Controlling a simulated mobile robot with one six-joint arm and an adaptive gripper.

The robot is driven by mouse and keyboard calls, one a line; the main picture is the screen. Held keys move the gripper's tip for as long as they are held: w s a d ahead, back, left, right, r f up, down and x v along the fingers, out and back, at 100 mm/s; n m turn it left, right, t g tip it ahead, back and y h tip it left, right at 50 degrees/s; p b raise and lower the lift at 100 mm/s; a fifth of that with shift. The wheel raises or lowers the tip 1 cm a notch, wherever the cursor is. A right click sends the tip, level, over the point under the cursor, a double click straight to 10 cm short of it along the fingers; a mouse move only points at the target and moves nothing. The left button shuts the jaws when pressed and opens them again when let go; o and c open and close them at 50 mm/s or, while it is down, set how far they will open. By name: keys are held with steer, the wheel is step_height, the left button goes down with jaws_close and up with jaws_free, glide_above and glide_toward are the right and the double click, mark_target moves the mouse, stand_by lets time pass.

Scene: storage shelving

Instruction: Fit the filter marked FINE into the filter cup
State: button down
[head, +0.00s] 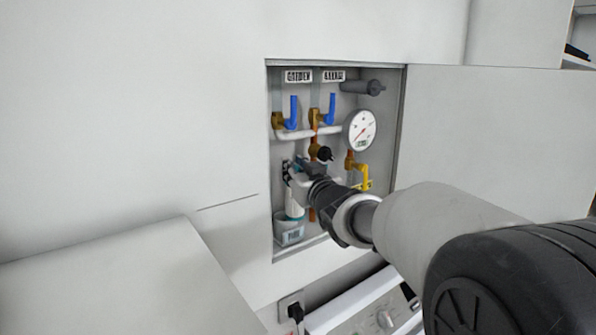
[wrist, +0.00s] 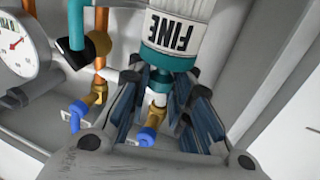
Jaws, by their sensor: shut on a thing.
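The filter marked FINE (wrist: 178,32) has a white body with a teal end and a teal stem. Its label is upside down in the wrist view. My gripper (wrist: 162,95) is shut on the stem, with fingers on both sides. In the head view my gripper (head: 300,174) is inside the wall cabinet, and the white filter body (head: 294,202) hangs below it, roughly upright. A pale cup-like container (head: 290,230) with a small label is directly under it. I cannot tell whether the filter's lower end is inside it or only above it.
The cabinet holds two blue-handled valves (head: 293,113), a round gauge (head: 360,130), a yellow-handled valve (head: 365,172) and a dark grey cylinder (head: 362,87). The open door (head: 480,130) is to the right. The cabinet's side wall is close to my gripper.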

steer(key=w+a+f+b, duration=0.2)
steer(key=w+f+b, duration=0.1)
steer(key=f+b, duration=0.3)
steer(key=shift+w+a+f, duration=0.2)
steer(key=shift+w+f, duration=0.05)
steer(key=shift+f, duration=0.05)
stand_by(1.8)
stand_by(0.5)
steer(key=c, duration=1.4)
jaws_free()
steer(key=shift+f, duration=0.1)
steer(key=shift+o, duration=0.2)
